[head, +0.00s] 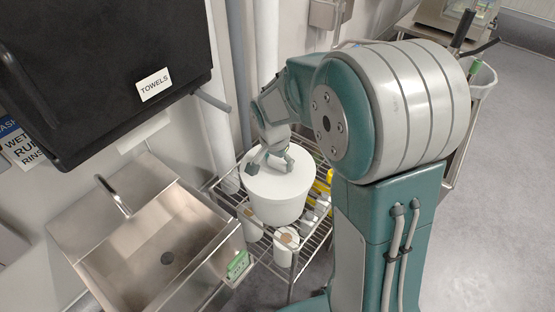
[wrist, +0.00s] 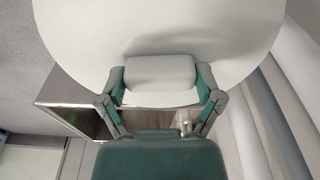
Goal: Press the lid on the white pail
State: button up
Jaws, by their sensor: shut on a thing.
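The white pail (head: 275,210) stands upright on the wire rack beside the sink. The round white lid (head: 297,184) lies over its mouth; I cannot tell whether it is fully seated all round. My gripper (head: 270,166) is above the lid's middle, reaching down to it. In the wrist view the lid (wrist: 160,25) fills the top, and my gripper (wrist: 160,85) is shut on the lid's raised white handle (wrist: 160,75), a finger on each side. The pail is hidden below the lid in that view.
The wire rack (head: 316,243) also holds white containers (head: 286,247) and yellow items below the pail. A steel sink (head: 165,245) is at the left, a black towel dispenser (head: 110,60) above it. Pipes (head: 240,70) run behind the rack. Grey floor is open at the right.

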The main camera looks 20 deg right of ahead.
aim_at(274, 172)
jog(key=shift+f, duration=0.15)
jog(key=o, duration=1.1)
jog(key=r, duration=0.4)
jog(key=a+r, duration=0.1)
jog(key=r, duration=0.3)
jog(key=s+r, duration=0.1)
jog(key=r, duration=0.2)
jog(key=shift+s+a+r, duration=0.1)
jog(key=shift+a+r, duration=0.1)
jog(key=shift+r, duration=0.2)
